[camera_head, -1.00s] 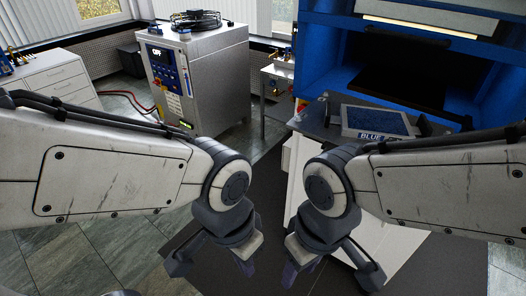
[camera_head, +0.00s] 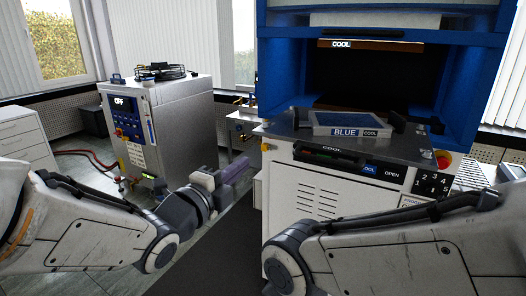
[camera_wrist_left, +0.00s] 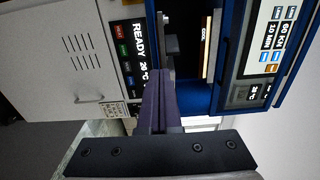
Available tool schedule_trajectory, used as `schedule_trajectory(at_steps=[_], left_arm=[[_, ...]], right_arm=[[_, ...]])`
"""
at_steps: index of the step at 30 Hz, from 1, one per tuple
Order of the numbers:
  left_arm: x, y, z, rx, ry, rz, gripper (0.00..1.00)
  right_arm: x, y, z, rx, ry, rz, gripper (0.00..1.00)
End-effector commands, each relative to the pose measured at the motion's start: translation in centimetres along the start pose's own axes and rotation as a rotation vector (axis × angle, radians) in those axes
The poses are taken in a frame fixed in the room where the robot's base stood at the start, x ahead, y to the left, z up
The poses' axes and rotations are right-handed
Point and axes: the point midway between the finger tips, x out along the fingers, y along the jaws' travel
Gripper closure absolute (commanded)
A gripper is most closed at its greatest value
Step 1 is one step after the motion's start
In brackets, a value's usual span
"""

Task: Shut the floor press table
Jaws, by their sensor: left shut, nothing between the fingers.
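The floor press has a blue frame (camera_head: 270,75) over a white base (camera_head: 310,200). Its grey table (camera_head: 290,128) stands pulled out in front of the dark press opening. A flat blue-topped mould (camera_head: 345,124) labelled BLUE and COOL lies on the table. My left gripper (camera_head: 245,165) is shut and empty, left of the press and lower than the table, apart from it in the head view. Its closed fingers (camera_wrist_left: 160,85) point towards the press in the sideways left wrist view. My right arm is at the lower right; its gripper is below the picture.
White drawers (camera_head: 25,140) are at far left. A small side table (camera_head: 243,125) stands between cabinet and press. Dark floor lies before the press.

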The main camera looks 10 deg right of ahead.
Motion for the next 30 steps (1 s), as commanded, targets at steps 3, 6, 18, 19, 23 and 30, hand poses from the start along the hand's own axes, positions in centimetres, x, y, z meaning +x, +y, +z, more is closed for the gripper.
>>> schedule_trajectory(at_steps=[3, 6, 18, 19, 23, 30], left_arm=[[0.5, -0.7, -0.1, -0.005, 0.004, 0.005, 1.00], [1.1, -0.8, -0.1, -0.009, 0.006, 0.007, 1.00], [3.4, -0.4, -0.1, -0.004, 0.000, 0.004, 1.00], [4.2, -0.3, -0.1, -0.004, 0.000, 0.004, 1.00], [7.1, -0.3, -0.1, -0.004, 0.000, 0.003, 1.00], [11.6, -0.3, 0.0, -0.004, -0.001, 0.003, 1.00]], right_arm=[[-1.9, -0.1, -0.1, 0.000, 0.001, 0.000, 0.53], [-3.5, -0.2, -0.2, 0.000, 0.001, 0.000, 0.53], [-8.6, -0.6, -0.5, 0.000, 0.001, 0.000, 0.53], [-8.7, -0.6, -0.5, 0.000, 0.001, 0.000, 0.53], [-9.6, -0.7, -0.5, 0.000, 0.000, 0.000, 0.53], [-11.3, -0.8, -0.6, 0.000, 0.000, 0.000, 0.53]])
